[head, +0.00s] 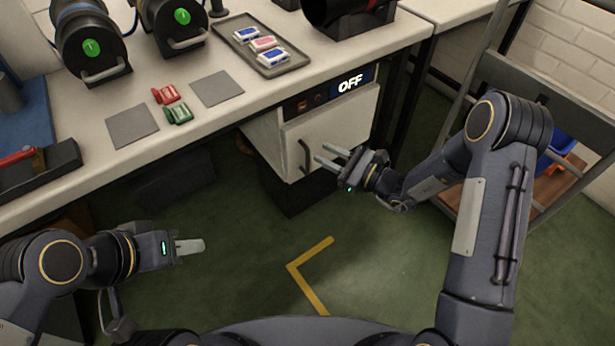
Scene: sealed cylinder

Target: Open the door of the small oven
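The small oven (335,125) is a pale box under the workbench, with a dark panel and a lit sign reading OFF (350,84) above its door. The door looks shut. Its dark curved handle (306,156) is upright at the door's left side. My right gripper (325,158) is in front of the door with its fingers apart, pointing left at the handle. The fingertips are close to the handle; I cannot tell whether they touch it. My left gripper (200,246) is out over the floor at the lower left, away from the oven, its fingers seen edge-on.
The workbench (215,120) holds a tray (285,62) of small packs, red and green clips (172,104), grey pads and dark cylinders. A wooden-shelved rack (560,180) stands right. Green floor with a yellow corner mark (300,275) is clear before the oven.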

